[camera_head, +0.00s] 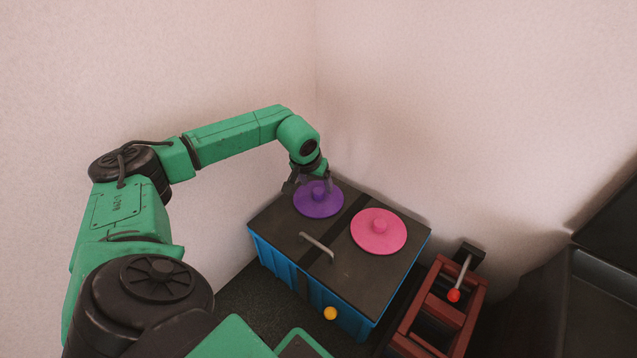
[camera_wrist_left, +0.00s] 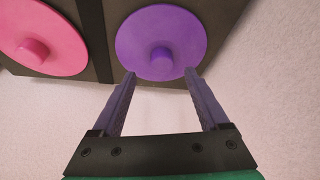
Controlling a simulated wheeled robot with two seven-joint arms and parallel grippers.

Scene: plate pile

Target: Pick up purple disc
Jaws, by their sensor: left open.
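The purple disc (camera_head: 318,200) lies flat on the dark box lid, toward its back left, with a small round knob in its middle. My left gripper (camera_head: 308,186) is over the back left of this disc. In the left wrist view the purple disc (camera_wrist_left: 161,42) and its knob lie just past the two fingertips. The fingers (camera_wrist_left: 160,75) are apart with nothing between them, and the knob lines up with the gap. I cannot tell whether the tips touch the disc. My right gripper is not in view.
A pink disc (camera_head: 378,232) with a knob lies on the same lid. The blue box (camera_head: 282,268) has a grey handle (camera_head: 317,246) on its lid. A yellow ball (camera_head: 330,313) is at its front. A red frame (camera_head: 440,310) with a red-tipped lever stands at right. Walls rise close behind.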

